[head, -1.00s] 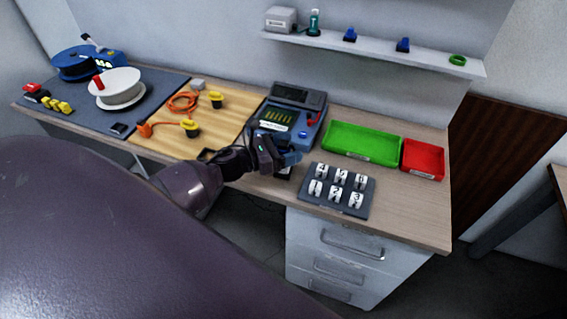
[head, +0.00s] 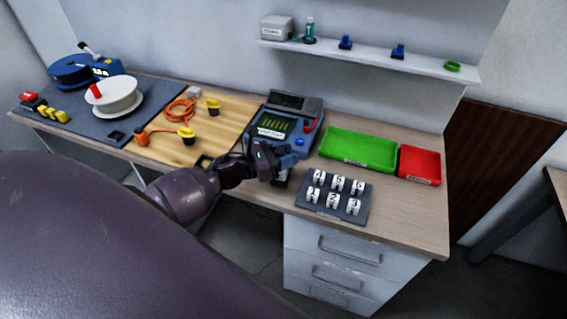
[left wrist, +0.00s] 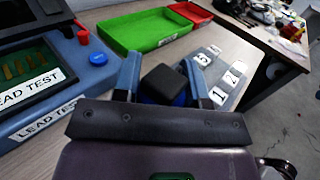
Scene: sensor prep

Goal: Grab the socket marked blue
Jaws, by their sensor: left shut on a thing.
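My left gripper (head: 287,162) is over the front of the bench, between the blue tester and the numbered rack. In the left wrist view its two blue-grey fingers (left wrist: 164,80) are closed on the sides of a small black block with blue showing at its lower side, the blue-marked socket (left wrist: 162,84). In the head view the gripper mostly hides the socket; a dark piece shows just under the fingers. I cannot tell whether it touches the bench. My right gripper is not in view.
The blue lead tester (head: 287,124) stands close behind the gripper. The dark rack (head: 361,211) with numbered white pieces is to its right. Green (head: 358,149) and red (head: 419,165) trays lie behind. A shelf (head: 425,68) holds small items. Bench at the right front is clear.

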